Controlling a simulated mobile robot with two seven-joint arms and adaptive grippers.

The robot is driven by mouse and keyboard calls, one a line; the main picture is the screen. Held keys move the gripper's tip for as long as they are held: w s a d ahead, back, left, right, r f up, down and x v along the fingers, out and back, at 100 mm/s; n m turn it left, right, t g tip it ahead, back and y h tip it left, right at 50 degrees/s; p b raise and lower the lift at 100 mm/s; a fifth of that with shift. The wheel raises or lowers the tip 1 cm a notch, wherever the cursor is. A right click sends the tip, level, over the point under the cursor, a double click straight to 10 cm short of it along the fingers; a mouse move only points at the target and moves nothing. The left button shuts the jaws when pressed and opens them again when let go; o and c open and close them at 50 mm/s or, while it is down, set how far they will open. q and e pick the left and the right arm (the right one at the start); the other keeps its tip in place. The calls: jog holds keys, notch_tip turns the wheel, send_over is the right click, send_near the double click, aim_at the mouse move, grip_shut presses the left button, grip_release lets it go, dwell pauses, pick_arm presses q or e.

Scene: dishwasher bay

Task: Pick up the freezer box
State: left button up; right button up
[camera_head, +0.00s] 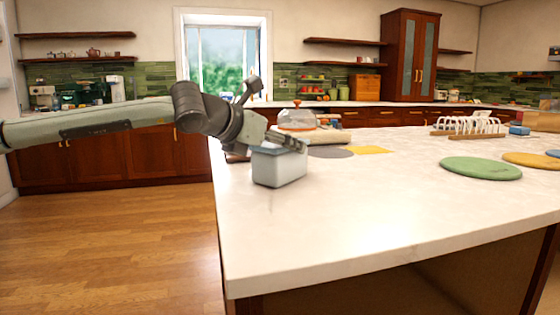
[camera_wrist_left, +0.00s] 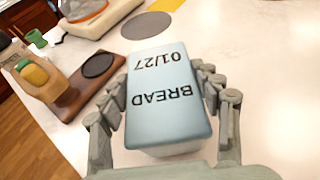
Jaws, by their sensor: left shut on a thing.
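The freezer box (camera_head: 279,169) is a pale box with a light blue lid, at the left end of the white island counter. In the left wrist view its lid (camera_wrist_left: 168,92) reads "BREAD 01/27", upside down, and fills the middle. My left gripper (camera_head: 282,141) comes over the box from the left, and its fingers (camera_wrist_left: 165,100) close on both sides of it. Whether the box's underside touches the counter I cannot tell. My right gripper is in neither view.
A wooden board (camera_wrist_left: 76,96) with a dark round inset lies beside the box. A grey disc (camera_head: 332,152), a yellow sheet (camera_head: 369,150) and a green round mat (camera_head: 480,168) lie on the counter (camera_head: 400,205). The counter's front is clear.

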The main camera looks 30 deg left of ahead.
pick_arm(q)
jog(key=shift+r, duration=0.1)
jog(key=c, duration=0.8)
notch_tip(320, 180, up, 9)
jog(key=shift+f+p, duration=0.1)
jog(key=shift+p, duration=0.25)
jog(key=shift+r, duration=0.55)
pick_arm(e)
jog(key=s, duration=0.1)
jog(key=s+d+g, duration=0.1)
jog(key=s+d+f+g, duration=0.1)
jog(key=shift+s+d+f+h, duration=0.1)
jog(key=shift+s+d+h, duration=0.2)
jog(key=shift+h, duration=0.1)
